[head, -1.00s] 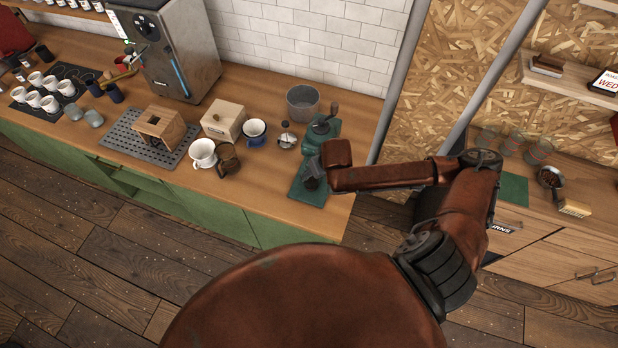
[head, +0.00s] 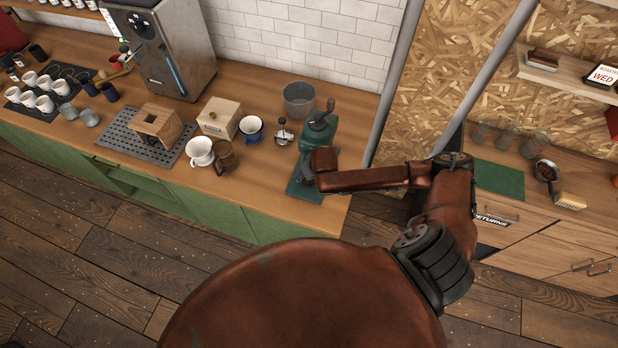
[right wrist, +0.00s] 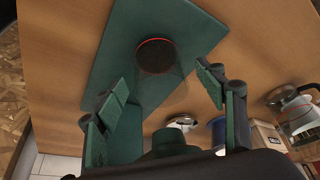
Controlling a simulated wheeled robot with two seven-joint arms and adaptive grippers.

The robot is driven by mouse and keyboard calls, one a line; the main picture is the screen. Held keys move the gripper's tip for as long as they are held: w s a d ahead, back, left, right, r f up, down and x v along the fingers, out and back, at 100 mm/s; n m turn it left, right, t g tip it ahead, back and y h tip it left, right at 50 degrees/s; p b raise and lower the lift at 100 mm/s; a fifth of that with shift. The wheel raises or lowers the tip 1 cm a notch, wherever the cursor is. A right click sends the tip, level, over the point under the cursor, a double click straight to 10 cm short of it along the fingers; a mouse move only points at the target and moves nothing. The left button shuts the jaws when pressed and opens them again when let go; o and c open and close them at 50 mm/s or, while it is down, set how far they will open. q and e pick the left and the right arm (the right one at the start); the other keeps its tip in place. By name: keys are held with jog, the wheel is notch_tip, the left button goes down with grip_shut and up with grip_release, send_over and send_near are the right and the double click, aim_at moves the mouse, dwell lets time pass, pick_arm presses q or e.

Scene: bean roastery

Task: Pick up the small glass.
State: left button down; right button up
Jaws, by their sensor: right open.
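The small glass (right wrist: 160,62) shows in the right wrist view as a clear vessel with a dark disc and a thin red line. It is on the green mat (right wrist: 185,35), which also shows on the counter in the head view (head: 305,194). My right gripper (right wrist: 163,80) is open, with one finger to each side of the glass and a gap on both sides. In the head view my right gripper (head: 308,178) is above the mat and hides the glass. My left gripper is not in view.
A green hand grinder (head: 320,128) stands right behind the gripper, with a grey pot (head: 298,100) near it. The counter's front edge is close.

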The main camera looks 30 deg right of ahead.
jog(key=c, duration=1.3)
jog(key=shift+c, duration=0.8)
jog(key=shift+r, duration=0.2)
